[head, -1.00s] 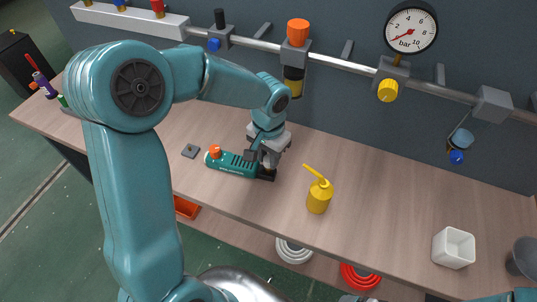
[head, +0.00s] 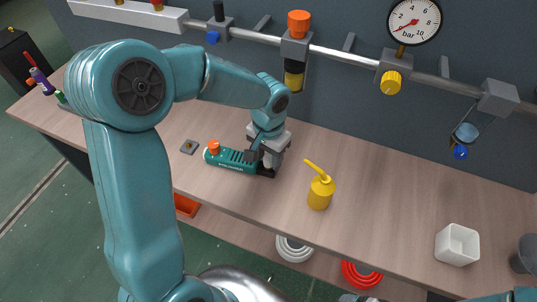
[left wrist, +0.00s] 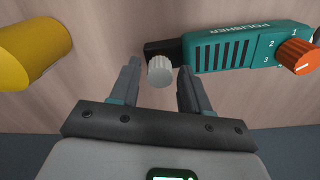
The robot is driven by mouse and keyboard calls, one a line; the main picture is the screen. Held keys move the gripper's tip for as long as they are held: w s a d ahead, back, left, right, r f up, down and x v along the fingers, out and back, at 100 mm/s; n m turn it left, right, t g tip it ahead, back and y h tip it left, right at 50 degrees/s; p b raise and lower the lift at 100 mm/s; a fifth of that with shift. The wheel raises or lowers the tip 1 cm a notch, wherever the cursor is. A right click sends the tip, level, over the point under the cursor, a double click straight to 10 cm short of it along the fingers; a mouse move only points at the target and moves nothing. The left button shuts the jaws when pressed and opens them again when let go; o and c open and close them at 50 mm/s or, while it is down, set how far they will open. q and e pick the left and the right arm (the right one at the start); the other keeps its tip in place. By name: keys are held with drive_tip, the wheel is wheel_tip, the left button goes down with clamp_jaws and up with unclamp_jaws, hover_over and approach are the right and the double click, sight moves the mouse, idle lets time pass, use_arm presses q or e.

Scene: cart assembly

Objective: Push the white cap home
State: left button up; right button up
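A teal polisher (head: 231,160) lies on the wooden bench, with an orange knob (head: 214,147) at its left end and a black head at its right end. In the left wrist view the polisher (left wrist: 225,50) lies upper right. The white ribbed cap (left wrist: 160,71) shows beside the polisher's black end; how far it is seated cannot be told. My left gripper (left wrist: 158,70) points down over it, open, one fingertip on either side of the cap with gaps visible. In the head view my left gripper (head: 262,155) partly hides the black end. My right gripper is not identifiable.
A yellow oil can (head: 320,192) stands just right of my left gripper and shows close in the wrist view (left wrist: 32,50). A white box (head: 457,244) stands far right. The bench between is clear.

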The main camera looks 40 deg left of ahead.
use_arm(q)
drive_tip(key=shift+o, duration=0.3)
drive_tip(key=shift+r, duration=0.1)
drive_tip(key=shift+r, duration=0.35)
wheel_tip(320, 180, up, 16)
drive_tip(key=shift+f, duration=0.25)
